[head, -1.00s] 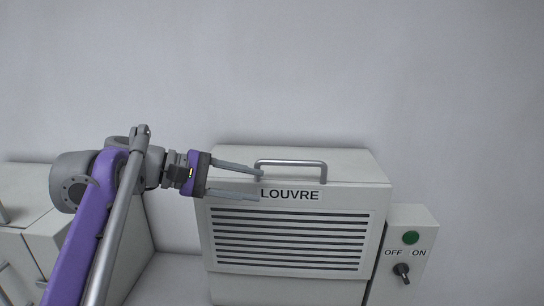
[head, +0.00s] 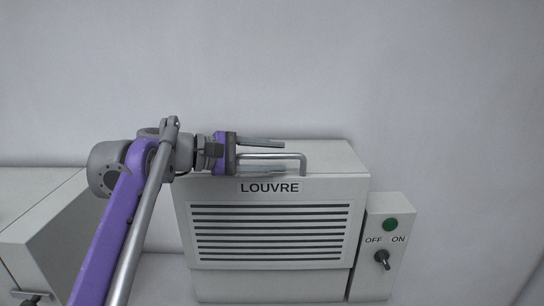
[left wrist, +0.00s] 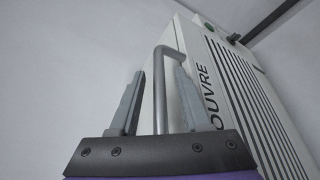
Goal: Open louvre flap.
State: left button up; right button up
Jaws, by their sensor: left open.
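The louvre flap (head: 270,235) is a pale panel with dark slats on the front of a white box, below the word LOUVRE. It looks closed. A grey bar handle (head: 290,157) sits at the box's top front edge; it also shows in the left wrist view (left wrist: 160,90). My left gripper (head: 285,157) is open, with one finger on each side of the handle bar. In the left wrist view the bar stands between the two fingers (left wrist: 155,100), with a gap on the left; the right finger looks close to it. My right gripper is not in view.
A switch box (head: 384,245) with a green button and an OFF/ON knob (head: 382,259) stands right of the louvre box. Another white cabinet (head: 40,235) is at the left. A plain wall lies behind, with free room above.

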pick_arm(q)
grip_shut()
dwell(0.3)
dwell(1.2)
